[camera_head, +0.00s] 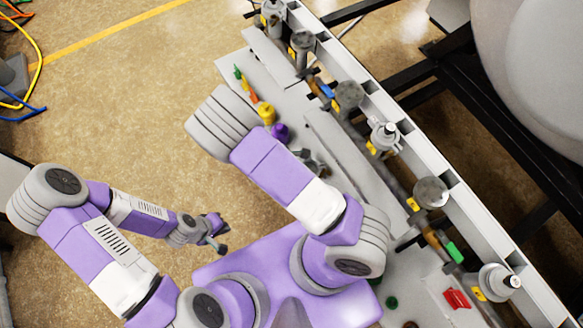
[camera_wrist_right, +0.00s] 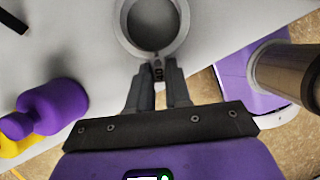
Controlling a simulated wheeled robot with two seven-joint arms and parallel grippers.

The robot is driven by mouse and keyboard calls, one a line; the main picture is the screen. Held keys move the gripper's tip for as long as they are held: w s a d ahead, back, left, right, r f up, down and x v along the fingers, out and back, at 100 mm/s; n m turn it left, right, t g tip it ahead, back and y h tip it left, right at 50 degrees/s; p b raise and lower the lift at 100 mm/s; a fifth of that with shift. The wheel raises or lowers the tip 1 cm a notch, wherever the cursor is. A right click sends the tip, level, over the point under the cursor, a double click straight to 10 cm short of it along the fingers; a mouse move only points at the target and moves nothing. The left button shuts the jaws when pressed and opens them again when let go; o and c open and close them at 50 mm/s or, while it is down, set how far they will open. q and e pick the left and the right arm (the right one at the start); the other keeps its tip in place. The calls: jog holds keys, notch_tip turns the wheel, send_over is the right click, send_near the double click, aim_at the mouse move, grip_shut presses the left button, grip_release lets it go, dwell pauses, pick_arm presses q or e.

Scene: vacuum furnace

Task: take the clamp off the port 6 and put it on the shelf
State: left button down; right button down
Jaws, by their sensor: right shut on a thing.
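The clamp (camera_wrist_right: 182,38) is a grey ring at the top of the right wrist view. My right gripper (camera_wrist_right: 158,72) is shut on its near edge and holds it over a pale grey surface (camera_wrist_right: 85,45); I cannot tell whether it touches that surface. In the head view my right arm largely hides its own gripper. The pale grey shelf (camera_head: 232,68) runs beside the white rail. My left gripper (camera_head: 218,241) hangs over the floor at the left, away from the shelf; its jaws are too small to read. Several ports stand along the rail; port 6 cannot be identified by label.
A purple knobbed object (camera_wrist_right: 58,105) stands close left of my right gripper; it also shows in the head view (camera_head: 280,132), beside a yellow one (camera_head: 267,113). A brownish-grey cylinder (camera_wrist_right: 285,72) is at the right. A red object (camera_head: 456,299) lies at the shelf's near end.

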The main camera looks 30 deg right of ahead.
jog(key=shift+f, duration=0.1)
dwell(0.4)
jog(key=c, duration=1)
grip_release()
jog(key=shift+p+v, duration=1.15)
jog(key=shift+v, duration=2.6)
